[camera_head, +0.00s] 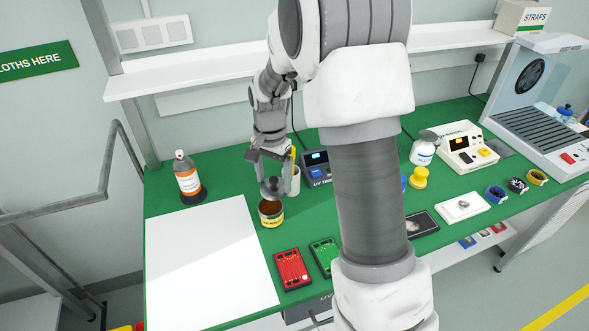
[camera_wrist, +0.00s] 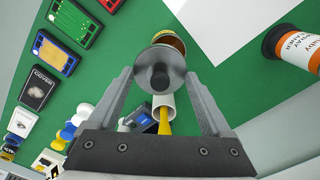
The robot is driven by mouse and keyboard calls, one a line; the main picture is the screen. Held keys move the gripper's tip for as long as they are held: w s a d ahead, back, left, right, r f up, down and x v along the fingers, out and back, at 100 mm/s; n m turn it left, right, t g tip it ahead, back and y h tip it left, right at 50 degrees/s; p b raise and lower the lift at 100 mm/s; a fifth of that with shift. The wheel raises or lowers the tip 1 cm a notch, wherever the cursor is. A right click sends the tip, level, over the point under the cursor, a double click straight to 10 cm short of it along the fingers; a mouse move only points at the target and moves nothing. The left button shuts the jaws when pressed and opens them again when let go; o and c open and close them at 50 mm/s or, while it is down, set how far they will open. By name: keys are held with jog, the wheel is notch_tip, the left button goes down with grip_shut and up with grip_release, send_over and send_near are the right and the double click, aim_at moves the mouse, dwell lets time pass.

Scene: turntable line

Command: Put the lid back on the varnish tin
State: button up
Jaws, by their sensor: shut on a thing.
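The varnish tin (camera_head: 270,217) is a small open can with a yellow label and brown contents, standing on the green bench just right of the white sheet. My gripper (camera_head: 274,183) is shut on the lid (camera_head: 272,190), a round grey metal disc with a dark knob, and holds it above and slightly behind the tin. In the wrist view the lid (camera_wrist: 160,70) sits between the fingertips, and the tin (camera_wrist: 170,40) shows partly behind it. The lid covers much of the tin there. The lid and tin look apart.
A white cup (camera_head: 294,180) with a yellow item stands close behind the gripper. A UV timer box (camera_head: 316,168) is to its right. Red (camera_head: 292,269) and green (camera_head: 324,255) boards lie in front. An orange-labelled bottle (camera_head: 187,178) stands left. The white sheet (camera_head: 205,260) is bare.

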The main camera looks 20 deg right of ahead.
jog(key=shift+w+a+f, duration=0.2)
jog(key=shift+w+a, duration=0.1)
jog(key=shift+a, duration=0.2)
jog(key=shift+w+a+f+n, duration=0.1)
jog(key=shift+a+f+n, duration=0.05)
jog(key=shift+f+n, duration=0.2)
jog(key=shift+f+b, duration=2.2)
jog(key=shift+f, duration=0.85)
jog(key=shift+f, duration=0.15)
jog(key=o, duration=1.3)
jog(key=shift+c, duration=0.2)
jog(key=shift+r+p, duration=2.45)
jog(key=shift+r, duration=1.1)
